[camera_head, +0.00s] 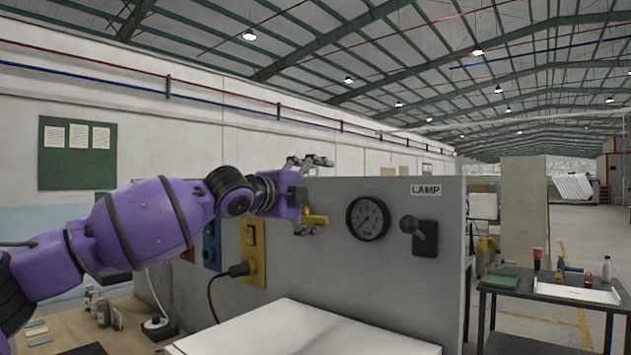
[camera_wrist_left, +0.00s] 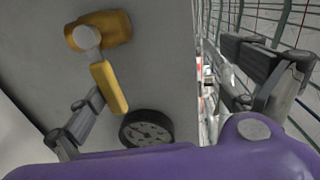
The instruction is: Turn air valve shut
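The air valve has a yellow lever (camera_head: 316,219) on the grey panel, left of a round black gauge (camera_head: 368,218). In the left wrist view the valve's yellow body (camera_wrist_left: 112,30) has a round grey hub, and the lever (camera_wrist_left: 108,87) slants from it towards the gauge (camera_wrist_left: 147,130). My left gripper (camera_head: 323,196) is open in front of the panel, its fingers spread wide. One finger (camera_wrist_left: 80,125) is close beside the lever; I cannot tell whether they touch. The other finger is well apart from it. Nothing is between the fingertips. My right gripper is not in view.
A dark lever switch (camera_head: 420,236) under a LAMP label (camera_head: 425,189) is on the panel's right. A black plug sits in a yellow socket plate (camera_head: 253,240). A white-topped surface (camera_head: 305,332) lies below. A cluttered dark table (camera_head: 540,290) stands at the right.

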